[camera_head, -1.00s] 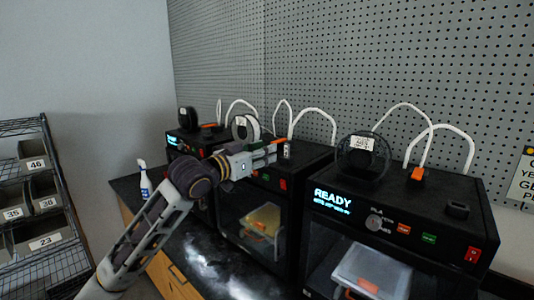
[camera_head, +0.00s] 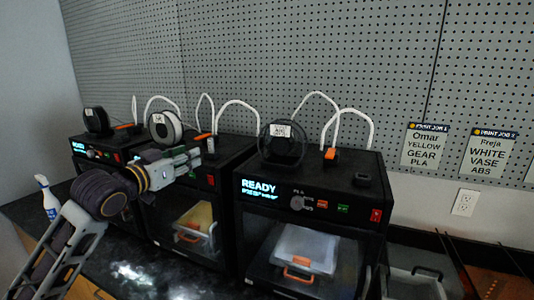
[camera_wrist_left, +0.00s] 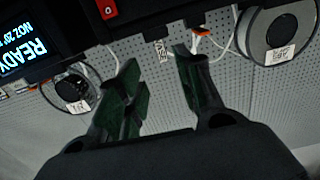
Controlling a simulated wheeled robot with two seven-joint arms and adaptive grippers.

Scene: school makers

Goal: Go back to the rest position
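My left arm comes in from the lower left in the head view. My left gripper (camera_head: 190,160) is in front of the top of the middle 3D printer (camera_head: 222,190), near its panel. In the left wrist view its two fingers (camera_wrist_left: 160,85) stand apart with nothing between them, so it is open and empty. The ready printer (camera_head: 310,215) to the right shows a lit READY screen (camera_head: 258,188). My right gripper is in neither view.
A grey bin (camera_head: 415,285) stands at lower right. Filament spools (camera_head: 282,143) sit on the printers. A pegboard wall (camera_head: 300,50) with print job signs (camera_head: 425,147) is behind.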

